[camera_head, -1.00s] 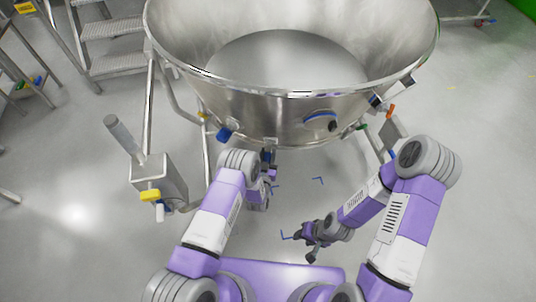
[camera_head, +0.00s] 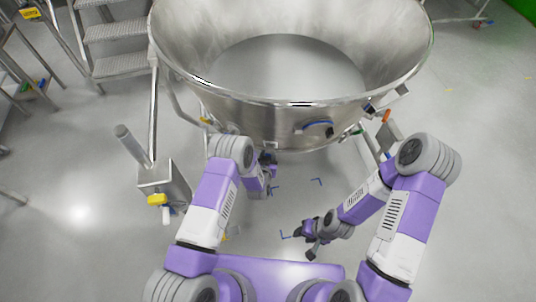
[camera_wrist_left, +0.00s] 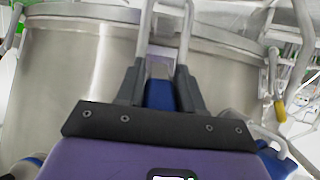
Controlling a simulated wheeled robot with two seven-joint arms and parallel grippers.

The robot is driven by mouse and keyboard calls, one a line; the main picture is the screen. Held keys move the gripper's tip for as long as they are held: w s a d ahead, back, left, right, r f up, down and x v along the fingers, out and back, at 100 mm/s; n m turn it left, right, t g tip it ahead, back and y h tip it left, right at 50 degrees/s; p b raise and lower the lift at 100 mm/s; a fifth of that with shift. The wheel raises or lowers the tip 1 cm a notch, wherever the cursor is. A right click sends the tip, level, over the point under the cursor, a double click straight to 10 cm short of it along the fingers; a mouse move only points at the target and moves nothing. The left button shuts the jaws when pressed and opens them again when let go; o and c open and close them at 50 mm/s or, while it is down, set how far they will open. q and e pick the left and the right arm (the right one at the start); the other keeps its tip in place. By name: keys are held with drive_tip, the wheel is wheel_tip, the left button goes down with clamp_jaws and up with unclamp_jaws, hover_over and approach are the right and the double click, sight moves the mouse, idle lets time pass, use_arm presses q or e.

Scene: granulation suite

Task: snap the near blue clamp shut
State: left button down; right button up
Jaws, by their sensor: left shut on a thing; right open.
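The steel bowl (camera_head: 250,120) stands in front of me. In the left wrist view a blue clamp part (camera_wrist_left: 160,94) sits between the fingers of my left gripper (camera_wrist_left: 160,85), which is shut on it. A bright metal loop or pair of bars runs up from there over the bowl wall (camera_wrist_left: 70,75). I cannot tell how far the clamp is closed. In the head view my left gripper (camera_head: 268,160) is low at the bowl's near side, partly hidden by my arm. My right gripper (camera_head: 308,242) is open and empty above the floor, away from the bowl.
Another blue-handled fitting (camera_head: 319,124) is on the bowl's front. Metal steps (camera_head: 112,50) are at the back left.

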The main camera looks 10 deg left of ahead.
use_arm(q)
drive_tip(key=shift+r+g+p, duration=0.4)
drive_tip(key=shift+g+p, duration=0.1)
drive_tip(key=shift+g, duration=0.6)
drive_tip(key=c, duration=0.8)
unclamp_jaws()
drive_tip(key=p+v, duration=0.2)
drive_tip(key=v, duration=0.5)
drive_tip(key=shift+s+r, duration=0.2)
